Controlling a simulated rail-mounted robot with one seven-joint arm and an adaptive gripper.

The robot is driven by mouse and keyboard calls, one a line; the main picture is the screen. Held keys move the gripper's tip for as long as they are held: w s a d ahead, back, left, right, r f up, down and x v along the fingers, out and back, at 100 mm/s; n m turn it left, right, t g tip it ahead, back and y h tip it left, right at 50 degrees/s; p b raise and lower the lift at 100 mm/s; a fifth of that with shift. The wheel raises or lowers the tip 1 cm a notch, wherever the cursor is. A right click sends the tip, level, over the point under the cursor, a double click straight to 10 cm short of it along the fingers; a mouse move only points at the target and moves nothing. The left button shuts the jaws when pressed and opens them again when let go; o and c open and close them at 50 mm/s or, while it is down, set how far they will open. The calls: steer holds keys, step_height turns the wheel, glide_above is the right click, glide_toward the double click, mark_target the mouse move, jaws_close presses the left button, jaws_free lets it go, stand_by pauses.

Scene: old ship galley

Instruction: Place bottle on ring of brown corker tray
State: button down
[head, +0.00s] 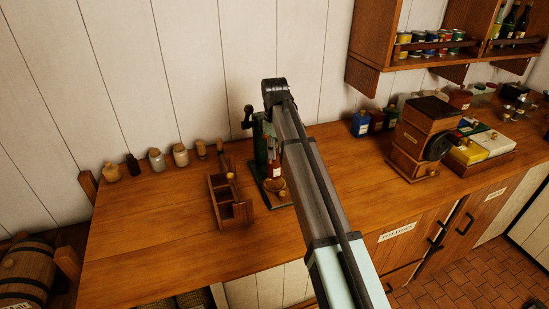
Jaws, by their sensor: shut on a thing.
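The corker (261,140), a dark green upright machine with a lever, stands on the wooden counter near the wall. A brown tray or ring (274,184) shows low on its base. A reddish-brown bottle (273,169) stands upright at the corker, just above or on this tray; I cannot tell whether it touches. My arm reaches up from the lower right and covers the right side of the corker. My gripper's fingers are hidden, so their grip on the bottle does not show.
A wooden divided box (226,206) sits just left of the corker. Several small jars (157,160) line the wall at left. A wooden grinder (419,137) and blue bottle (361,124) stand at right. The counter's left part (140,230) is clear.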

steer(key=shift+f+p, duration=0.55)
steer(key=shift+f, duration=1.75)
steer(key=shift+f, duration=0.15)
steer(key=c, duration=0.9)
jaws_free()
steer(key=shift+o, duration=0.2)
step_height(320, 180, up, 12)
steer(key=b, duration=0.3)
steer(key=shift+r, duration=0.2)
